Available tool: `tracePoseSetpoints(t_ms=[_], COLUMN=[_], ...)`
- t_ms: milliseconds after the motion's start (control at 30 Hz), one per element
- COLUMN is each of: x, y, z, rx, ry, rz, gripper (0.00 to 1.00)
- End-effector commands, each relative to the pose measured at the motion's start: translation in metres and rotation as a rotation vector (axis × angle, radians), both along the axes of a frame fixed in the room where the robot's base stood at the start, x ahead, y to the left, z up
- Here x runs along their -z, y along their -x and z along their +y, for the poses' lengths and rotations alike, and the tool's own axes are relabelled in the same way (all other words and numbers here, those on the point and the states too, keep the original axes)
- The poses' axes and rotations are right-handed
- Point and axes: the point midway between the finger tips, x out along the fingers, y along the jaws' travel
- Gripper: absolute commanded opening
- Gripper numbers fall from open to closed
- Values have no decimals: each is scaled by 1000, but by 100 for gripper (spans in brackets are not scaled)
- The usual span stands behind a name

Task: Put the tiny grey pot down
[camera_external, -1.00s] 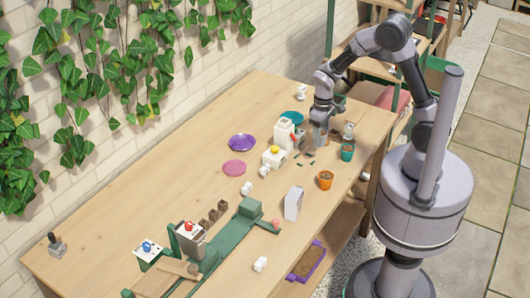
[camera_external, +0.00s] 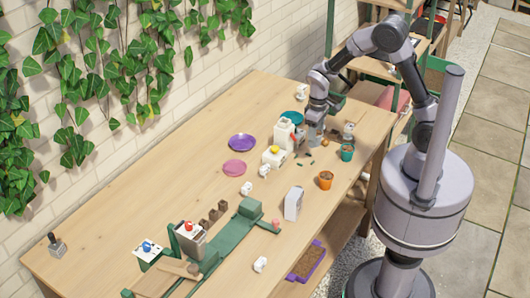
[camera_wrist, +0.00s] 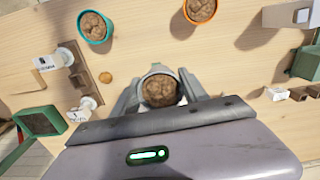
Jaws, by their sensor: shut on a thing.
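The tiny grey pot (camera_wrist: 158,70), filled with brown gravel-like lumps, sits between the fingers of my gripper (camera_wrist: 160,90) in the wrist view. My gripper is shut on it. In the external view my gripper (camera_external: 314,133) points down, low over the far end of the wooden bench (camera_external: 190,170). The pot is hard to make out there, and I cannot tell whether its base touches the wood.
A teal pot (camera_external: 347,153) and an orange pot (camera_external: 326,181) stand nearby on the bench; both hold brown fill in the wrist view. A white device (camera_external: 284,134) stands close left of my gripper. A purple plate (camera_external: 242,143) lies farther left. The bench's front middle is mostly clear.

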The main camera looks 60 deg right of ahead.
Motion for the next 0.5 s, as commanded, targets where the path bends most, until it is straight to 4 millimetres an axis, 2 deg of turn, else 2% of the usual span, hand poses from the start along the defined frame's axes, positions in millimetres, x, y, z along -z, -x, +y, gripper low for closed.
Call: tracePoseSetpoints(t_ms=[167,300,400,500], x=[-4,-4,-3,-2], y=[-52,-92,-111,-121], z=[50,112,159,193], rx=[-221,-454,-612,-725], ry=[1,2,1,1], rz=[-1,1,2,1], gripper=[8,8,8,8])
